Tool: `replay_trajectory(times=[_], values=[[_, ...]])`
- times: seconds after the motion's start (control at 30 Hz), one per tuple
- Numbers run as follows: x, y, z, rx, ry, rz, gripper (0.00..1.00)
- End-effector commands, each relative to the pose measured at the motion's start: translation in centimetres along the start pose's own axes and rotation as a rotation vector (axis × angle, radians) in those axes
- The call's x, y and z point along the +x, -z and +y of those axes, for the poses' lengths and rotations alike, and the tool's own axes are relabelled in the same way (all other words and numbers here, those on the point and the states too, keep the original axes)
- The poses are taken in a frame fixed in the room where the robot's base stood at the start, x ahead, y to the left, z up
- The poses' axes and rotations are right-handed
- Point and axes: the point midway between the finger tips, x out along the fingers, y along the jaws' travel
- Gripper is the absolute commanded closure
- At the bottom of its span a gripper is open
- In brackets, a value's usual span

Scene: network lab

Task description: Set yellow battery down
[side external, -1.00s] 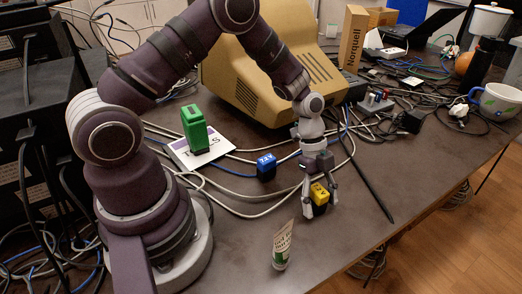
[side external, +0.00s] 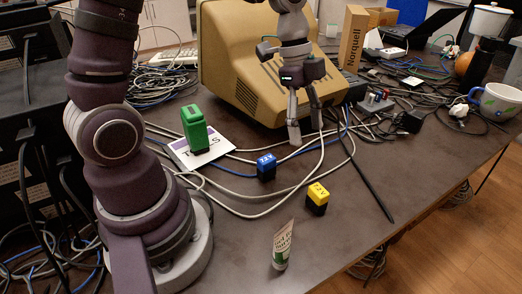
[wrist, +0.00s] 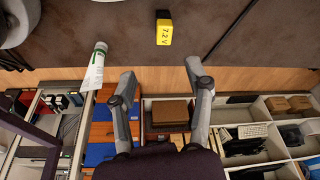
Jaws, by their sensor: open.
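The yellow battery (side external: 317,198), marked 7.2 V with a black lower part, stands on the dark table near its front edge. It also shows in the wrist view (wrist: 164,29) near the top, clear of my fingers. My gripper (side external: 307,136) is open and empty, above and behind the battery and well apart from it. In the wrist view, my gripper (wrist: 159,68) has its two fingers spread with nothing between them.
A blue battery (side external: 266,167) stands left of the yellow one. A green battery (side external: 195,130) stands on a white card. A tube (side external: 283,246) stands near the front. Cables cross the table (side external: 400,228). A beige monitor (side external: 225,75) is behind.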

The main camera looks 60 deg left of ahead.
Motion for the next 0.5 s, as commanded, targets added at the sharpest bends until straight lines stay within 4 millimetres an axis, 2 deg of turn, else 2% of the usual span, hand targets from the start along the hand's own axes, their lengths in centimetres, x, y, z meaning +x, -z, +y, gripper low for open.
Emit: replay_trajectory(times=[0.03,0.1,0.2,0.33,0.5], values=[[-1.5,0.1,1.0,-0.110,0.063,-0.027,0.49],[-3.4,-0.1,2.5,-0.321,0.160,-0.044,0.49],[-5.4,-1.0,4.9,-0.629,0.300,-0.009,0.49],[-6.6,-2.3,7.3,-0.954,0.420,0.097,0.49],[-6.8,-3.3,8.4,-1.149,0.469,0.183,0.49]])
